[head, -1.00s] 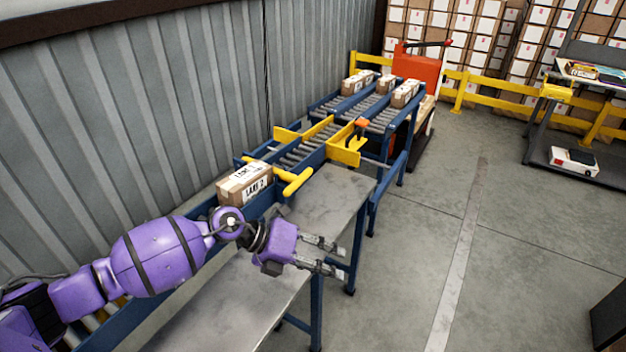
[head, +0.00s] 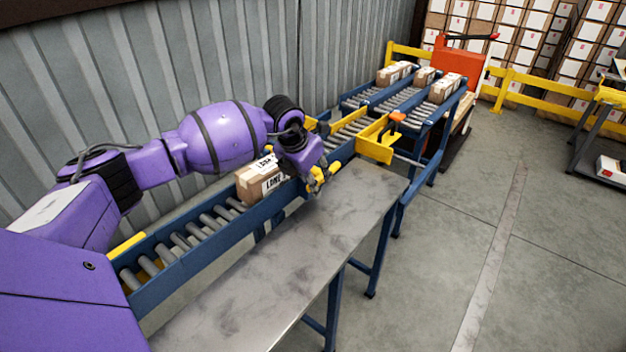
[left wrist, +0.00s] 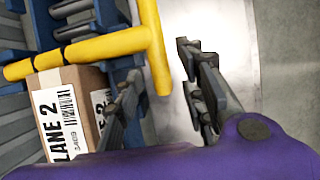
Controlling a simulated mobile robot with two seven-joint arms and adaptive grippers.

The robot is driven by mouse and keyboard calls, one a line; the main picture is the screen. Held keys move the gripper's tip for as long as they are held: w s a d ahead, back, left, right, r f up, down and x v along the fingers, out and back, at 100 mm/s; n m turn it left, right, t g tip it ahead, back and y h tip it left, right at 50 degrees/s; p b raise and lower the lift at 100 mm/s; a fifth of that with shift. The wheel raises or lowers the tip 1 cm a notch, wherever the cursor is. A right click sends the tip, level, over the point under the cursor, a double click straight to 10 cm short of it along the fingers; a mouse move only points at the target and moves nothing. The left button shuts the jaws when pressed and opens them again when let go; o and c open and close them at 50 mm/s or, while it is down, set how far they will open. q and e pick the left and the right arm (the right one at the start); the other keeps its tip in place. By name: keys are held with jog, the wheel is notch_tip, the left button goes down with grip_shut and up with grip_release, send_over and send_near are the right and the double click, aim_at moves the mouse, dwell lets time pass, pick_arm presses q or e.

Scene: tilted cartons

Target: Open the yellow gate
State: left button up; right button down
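The yellow gate (left wrist: 90,50) is a bar across the conveyor with a T-shaped handle at its table-side end. In the head view its handle (head: 322,175) is largely hidden by my left gripper (head: 316,182). In the left wrist view my left gripper (left wrist: 160,68) is open, its fingers apart on either side of the handle's crosspiece. I cannot tell whether either finger touches it. A carton labelled LANE 2 (left wrist: 52,108) sits just behind the gate; it also shows in the head view (head: 256,184). My right gripper is not in view.
The roller conveyor (head: 190,240) runs along the corrugated wall, with a grey metal table (head: 270,270) beside it. Farther along are a yellow diverter (head: 375,142) with an orange knob and lanes holding several cartons (head: 443,88). Open floor (head: 450,210) lies right.

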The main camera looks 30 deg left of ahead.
pick_arm(q)
jog(key=shift+w+f, duration=0.15)
jog(key=shift+f, duration=0.2)
grip_shut()
